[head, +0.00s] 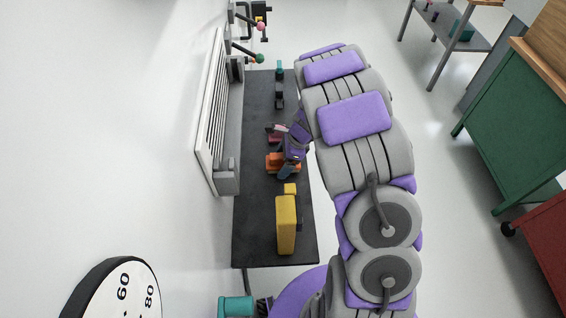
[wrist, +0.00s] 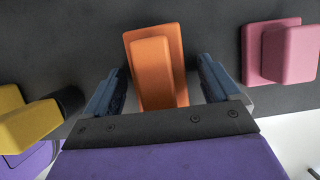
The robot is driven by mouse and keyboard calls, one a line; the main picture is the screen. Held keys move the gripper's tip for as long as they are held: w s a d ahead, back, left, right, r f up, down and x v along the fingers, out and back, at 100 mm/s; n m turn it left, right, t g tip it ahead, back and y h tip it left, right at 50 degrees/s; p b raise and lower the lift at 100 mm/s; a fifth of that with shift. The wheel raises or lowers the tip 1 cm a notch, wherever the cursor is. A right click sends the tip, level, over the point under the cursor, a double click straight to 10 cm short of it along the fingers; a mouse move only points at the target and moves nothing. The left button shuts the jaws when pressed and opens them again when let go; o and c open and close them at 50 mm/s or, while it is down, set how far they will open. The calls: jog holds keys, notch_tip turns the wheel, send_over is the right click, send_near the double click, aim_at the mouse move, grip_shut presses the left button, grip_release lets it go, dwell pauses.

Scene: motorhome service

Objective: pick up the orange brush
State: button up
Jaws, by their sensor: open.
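The orange brush (wrist: 153,72), a block-shaped body on a wider flat base, lies on the dark bench top (head: 262,205). In the head view the brush (head: 274,161) is partly hidden by my gripper (head: 287,168). In the wrist view my gripper (wrist: 161,75) is open, with one blue-grey finger on each side of the brush's lower part. Gaps show between the brush and both fingers. The near end of the brush is hidden behind the gripper body.
A pink block-shaped object (wrist: 284,52) lies right of the brush in the wrist view. A yellow object (wrist: 30,122) is on the left, and it also shows in the head view (head: 286,224). A teal-and-dark item (head: 279,88) lies at the bench's far end. A white louvred panel (head: 211,110) borders the bench's left.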

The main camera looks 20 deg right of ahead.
jog(key=c, duration=1.2)
notch_tip(320, 180, up, 10)
jog(key=p, duration=0.3)
jog(key=o, duration=0.6)
jog(key=c, duration=0.3)
